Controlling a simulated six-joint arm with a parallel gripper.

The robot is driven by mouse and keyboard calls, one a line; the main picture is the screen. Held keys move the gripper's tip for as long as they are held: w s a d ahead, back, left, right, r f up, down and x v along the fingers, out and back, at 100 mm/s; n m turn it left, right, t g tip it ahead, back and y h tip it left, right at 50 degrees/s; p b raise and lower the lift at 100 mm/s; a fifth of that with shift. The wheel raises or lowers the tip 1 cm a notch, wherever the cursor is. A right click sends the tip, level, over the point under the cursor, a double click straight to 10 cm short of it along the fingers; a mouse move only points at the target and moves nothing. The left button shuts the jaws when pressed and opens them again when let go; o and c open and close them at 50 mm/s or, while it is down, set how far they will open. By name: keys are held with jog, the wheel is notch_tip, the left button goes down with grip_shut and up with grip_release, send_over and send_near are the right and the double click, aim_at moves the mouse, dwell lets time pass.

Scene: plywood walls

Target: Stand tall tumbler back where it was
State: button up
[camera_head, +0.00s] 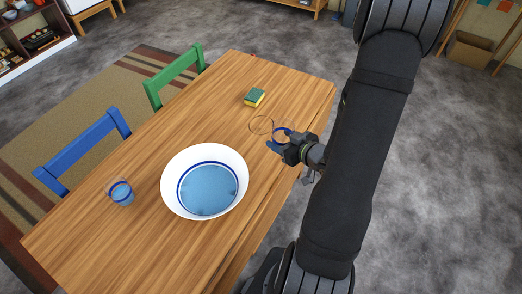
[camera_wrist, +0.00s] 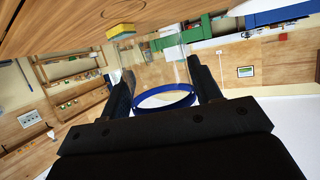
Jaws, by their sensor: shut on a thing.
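The tall tumbler, clear glass with a blue band (camera_head: 282,133), is held by my gripper (camera_head: 279,144) near the right edge of the wooden table. In the wrist view the tumbler (camera_wrist: 160,73) sits between the two dark fingers of my gripper (camera_wrist: 163,82), its blue band close to the palm. My gripper is shut on it. A thin dark ring mark (camera_head: 261,125) lies on the tabletop just left of the tumbler; the ring mark (camera_wrist: 124,9) also shows at the top of the wrist view. Whether the tumbler touches the table I cannot tell.
A white bowl with blue water (camera_head: 171,166) stands mid-table. A glass with a blue band (camera_head: 121,192) stands to its left. A green-and-yellow sponge (camera_head: 254,97) lies beyond the ring. Blue (camera_head: 84,148) and green (camera_head: 174,75) chairs line the far side. The tabletop around the ring is clear.

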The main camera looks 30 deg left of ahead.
jog(key=a+f, duration=0.1)
jog(key=a, duration=0.1)
jog(key=a+f, duration=0.1)
jog(key=a, duration=0.1)
jog(key=s+a+f, duration=0.1)
jog(key=a+f, duration=0.1)
jog(key=a, duration=0.1)
jog(key=shift+f, duration=0.1)
jog(key=shift+d+f, duration=0.1)
jog(key=shift+f, duration=1.9)
jog(key=shift+f, duration=0.1)
jog(key=o, duration=1.1)
jog(key=shift+d+r, duration=0.1)
jog(key=shift+r, duration=0.1)
jog(key=v, duration=1.1)
jog(key=shift+s+d+r, duration=0.15)
jog(key=shift+s+d, duration=0.05)
jog(key=shift+d, duration=0.15)
jog(key=shift+a, duration=0.15)
